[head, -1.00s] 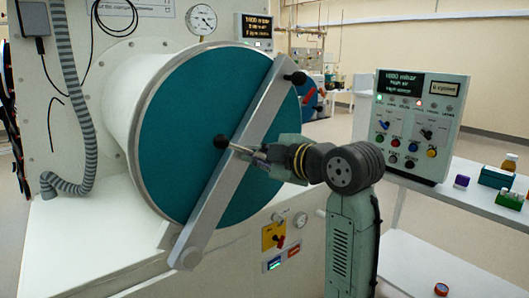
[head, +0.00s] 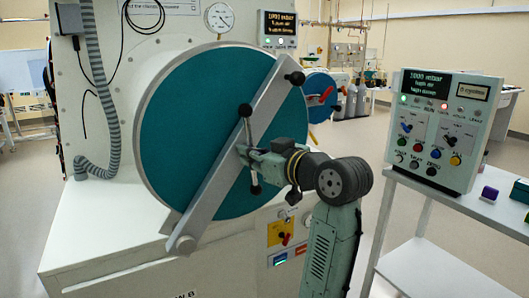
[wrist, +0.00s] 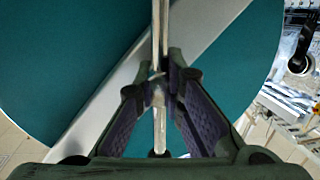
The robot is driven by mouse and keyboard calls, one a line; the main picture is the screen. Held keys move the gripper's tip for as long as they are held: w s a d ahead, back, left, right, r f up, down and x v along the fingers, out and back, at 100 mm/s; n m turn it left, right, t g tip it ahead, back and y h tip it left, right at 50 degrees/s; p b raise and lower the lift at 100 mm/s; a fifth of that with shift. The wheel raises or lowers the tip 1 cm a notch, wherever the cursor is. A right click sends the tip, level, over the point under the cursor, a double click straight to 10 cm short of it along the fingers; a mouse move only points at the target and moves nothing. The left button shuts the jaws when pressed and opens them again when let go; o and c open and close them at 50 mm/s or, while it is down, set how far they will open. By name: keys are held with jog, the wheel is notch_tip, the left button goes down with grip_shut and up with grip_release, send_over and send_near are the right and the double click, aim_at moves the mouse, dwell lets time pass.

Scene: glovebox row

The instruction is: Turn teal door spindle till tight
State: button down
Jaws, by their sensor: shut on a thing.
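The teal door (head: 180,110) is a round disc on the end of the white chamber, with a grey diagonal bar (head: 225,138) across it. The spindle's handle, a thin metal rod with black knobs (head: 245,110), stands nearly upright in front of the bar's middle. Its lower knob (head: 255,190) shows below my gripper (head: 243,152). In the wrist view my gripper (wrist: 158,85) has its jaws closed around the metal rod (wrist: 160,130). The spindle's hub is hidden behind the gripper.
A control box (head: 443,130) with switches and lit lamps stands on a white side table (head: 465,215) to the right. A grey ribbed hose (head: 98,70) hangs at the left. A round gauge (head: 219,17) sits above the door. Open floor lies left of the chamber.

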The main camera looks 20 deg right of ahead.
jog(key=m, duration=0.3)
jog(key=shift+t+y+p, duration=0.3)
jog(key=shift+y, duration=0.1)
jog(key=shift+m+t+p, duration=0.35)
jog(key=shift+m+t, duration=0.05)
jog(key=shift+m, duration=1.4)
jog(key=c, duration=1.7)
grip_release()
jog(key=shift+o, duration=0.2)
jog(key=shift+s, duration=0.1)
jog(key=v, duration=1.1)
jog(key=shift+s+d, duration=0.15)
jog(key=shift+s, duration=0.2)
